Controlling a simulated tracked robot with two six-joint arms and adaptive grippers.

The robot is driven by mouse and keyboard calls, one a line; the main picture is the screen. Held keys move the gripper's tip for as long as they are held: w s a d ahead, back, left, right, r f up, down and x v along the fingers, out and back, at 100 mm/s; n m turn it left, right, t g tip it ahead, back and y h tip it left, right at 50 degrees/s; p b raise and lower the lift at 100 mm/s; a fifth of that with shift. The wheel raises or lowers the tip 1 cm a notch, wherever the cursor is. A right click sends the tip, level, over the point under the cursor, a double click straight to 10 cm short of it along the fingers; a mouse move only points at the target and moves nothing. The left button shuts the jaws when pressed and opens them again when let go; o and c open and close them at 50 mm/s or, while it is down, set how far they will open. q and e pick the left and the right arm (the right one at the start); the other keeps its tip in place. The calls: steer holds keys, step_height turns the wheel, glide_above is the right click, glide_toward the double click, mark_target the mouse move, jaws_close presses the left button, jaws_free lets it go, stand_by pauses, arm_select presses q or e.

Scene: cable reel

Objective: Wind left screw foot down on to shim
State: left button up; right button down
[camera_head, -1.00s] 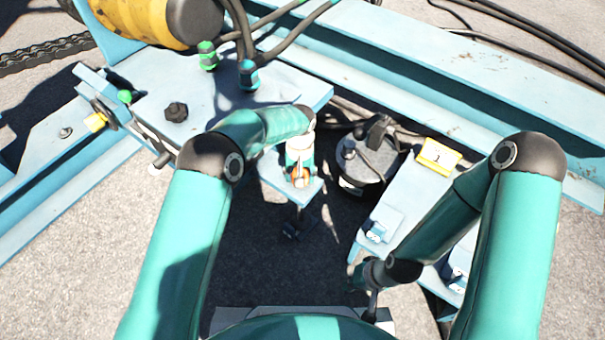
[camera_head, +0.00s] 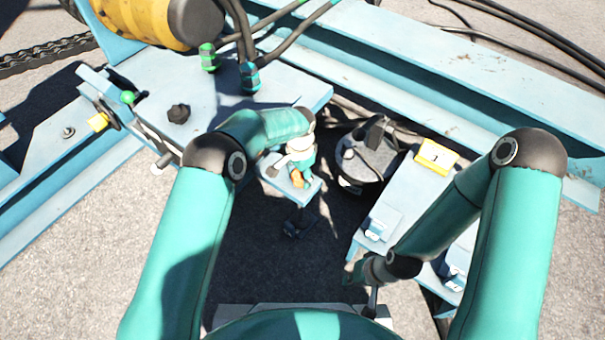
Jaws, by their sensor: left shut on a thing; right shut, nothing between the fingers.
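My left gripper (camera_head: 299,171) is over the small blue bracket plate (camera_head: 308,190) that sticks out below the large blue plate. It is shut on an orange-brown screw head (camera_head: 297,180), mostly hidden by the gripper and wrist. Under the bracket a dark screw foot (camera_head: 293,228) reaches down into shadow. I cannot make out the shim or any gap under the foot. My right gripper (camera_head: 372,300) is shut and empty, low in the picture near my own base, partly hidden by its arm.
A blue beam with a yellow tag (camera_head: 436,157) lies to the right. Grey ground shows between.

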mark_target(301, 175)
arm_select(q)
steer(key=shift+d+m, duration=0.2)
steer(key=shift+m, duration=0.3)
steer(key=shift+s, duration=0.1)
steer(key=o, duration=1.1)
steer(key=shift+a, duration=0.1)
steer(key=shift+r, duration=0.1)
step_height(301, 175, up, 12)
